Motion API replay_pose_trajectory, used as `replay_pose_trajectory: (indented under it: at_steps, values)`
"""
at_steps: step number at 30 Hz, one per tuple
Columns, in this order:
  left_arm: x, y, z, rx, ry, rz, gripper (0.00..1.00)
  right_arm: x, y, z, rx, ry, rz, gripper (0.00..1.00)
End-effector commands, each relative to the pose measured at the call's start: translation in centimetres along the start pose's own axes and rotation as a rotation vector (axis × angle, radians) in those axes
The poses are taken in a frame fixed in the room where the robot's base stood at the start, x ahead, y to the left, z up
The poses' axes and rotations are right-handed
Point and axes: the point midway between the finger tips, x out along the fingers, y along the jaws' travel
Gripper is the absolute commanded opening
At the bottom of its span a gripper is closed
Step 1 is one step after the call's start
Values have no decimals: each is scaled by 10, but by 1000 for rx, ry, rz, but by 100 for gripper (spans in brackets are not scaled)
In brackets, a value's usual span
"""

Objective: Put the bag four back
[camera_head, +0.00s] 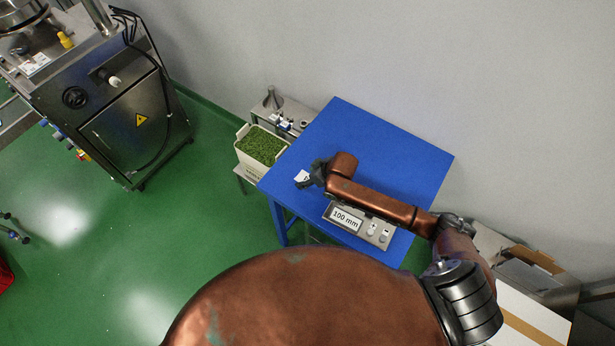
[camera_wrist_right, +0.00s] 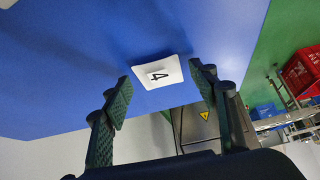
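The bag (camera_wrist_right: 158,72), a white square marked 4, shows in the right wrist view against the blue table top (camera_wrist_right: 215,30). In the head view a small part of the white bag (camera_head: 301,177) shows near the table's left edge, partly covered by my right gripper (camera_head: 312,178). In the right wrist view the gripper (camera_wrist_right: 160,88) is open, with one dark ridged finger on each side of the bag and gaps between. I cannot tell how far above the table the fingertips are. My left gripper is not in view.
A device labelled 100 mm (camera_head: 345,219) sits at the table's near edge, under my right forearm. A bin of green leaves (camera_head: 261,147) stands left of the table. The table's far part is clear. An open cardboard box (camera_head: 537,268) is at the right.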

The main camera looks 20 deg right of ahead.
Motion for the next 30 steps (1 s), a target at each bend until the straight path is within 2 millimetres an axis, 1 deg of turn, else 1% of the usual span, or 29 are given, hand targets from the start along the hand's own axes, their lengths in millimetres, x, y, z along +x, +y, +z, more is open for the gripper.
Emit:
replay_pose_trajectory:
  at_steps: [8, 11, 14, 21, 24, 27, 30]
  values:
    - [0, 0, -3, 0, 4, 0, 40, -1, 0, -1, 0, 0, 0, 56]
    - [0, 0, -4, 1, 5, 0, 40, -6, 1, -2, 0, 1, 1, 56]
    - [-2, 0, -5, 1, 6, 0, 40, -21, 1, -2, -1, 1, 2, 56]
    - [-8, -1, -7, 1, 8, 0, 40, -72, 1, -2, -2, 1, 2, 56]
    - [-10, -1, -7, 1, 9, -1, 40, -91, 0, -2, -2, 1, 1, 56]
    - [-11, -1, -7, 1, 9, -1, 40, -106, 1, -2, -1, 1, 1, 56]
    - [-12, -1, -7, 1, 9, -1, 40, -116, 0, -2, 0, 0, 1, 56]
